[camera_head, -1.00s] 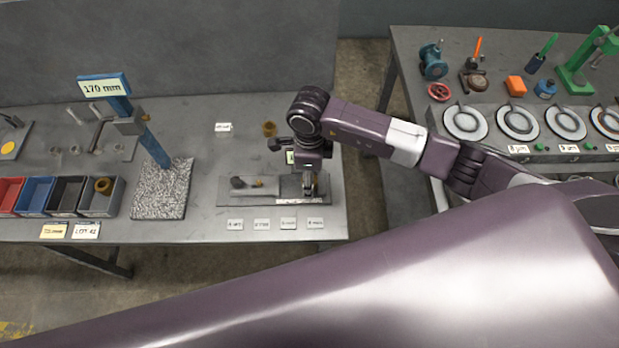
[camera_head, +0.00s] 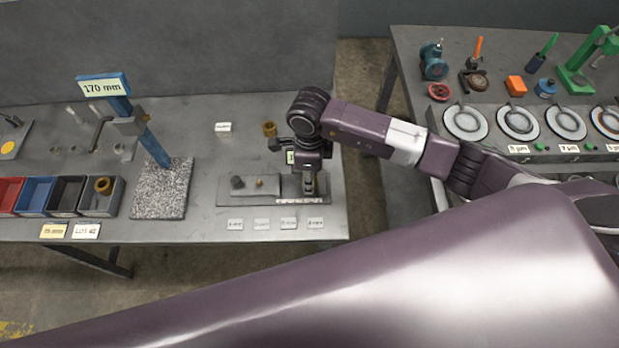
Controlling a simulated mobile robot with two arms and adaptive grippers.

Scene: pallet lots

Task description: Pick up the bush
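A brass-coloured bush (camera_head: 269,129) stands on the grey bench behind and left of my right gripper. Another brass-coloured ring (camera_head: 103,186) lies in the rightmost grey bin. A grey fixture plate (camera_head: 228,198) holds a dark cylinder (camera_head: 237,182) and a small brass piece (camera_head: 259,182). My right gripper (camera_head: 309,190) points down over the right end of this plate, apart from both bushes. Its fingertips are small and partly merged with the plate, so I cannot tell whether they are open or hold something. My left gripper is not in view.
A blue height stand (camera_head: 152,146) on a speckled stone block (camera_head: 160,197) stands left of the plate. Red, blue and grey bins (camera_head: 37,192) line the left. Small labels (camera_head: 262,224) lie along the front. A second bench (camera_head: 408,50) with dials stands at right, across a gap.

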